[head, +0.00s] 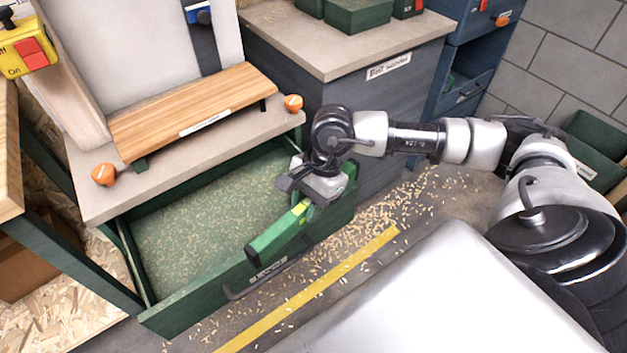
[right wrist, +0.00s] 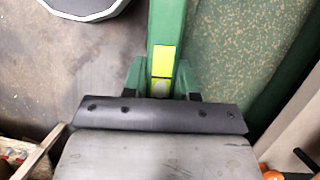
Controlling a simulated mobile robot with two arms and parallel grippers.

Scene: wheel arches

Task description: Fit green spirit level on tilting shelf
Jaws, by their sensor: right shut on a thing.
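The green spirit level (head: 276,234) is in my right gripper (head: 306,203), which is shut on it near its yellow vial. The level is held tilted above the front right part of the open drawer, apart from the shelf. In the right wrist view the level (right wrist: 167,22) runs up from between the fingers of the gripper (right wrist: 162,88), with the yellow vial just beyond them. The tilting shelf (head: 196,112) is a wooden board on the grey bench top, with a white label on its front edge. My left gripper is not in view.
The green drawer (head: 190,309) stands open below the bench top (head: 225,135), with speckled sawdust inside. Orange knobs (head: 104,174) sit at the bench's front corners. A grey cabinet (head: 375,100) stands to the right. Wood chips and a yellow line (head: 310,290) mark the floor.

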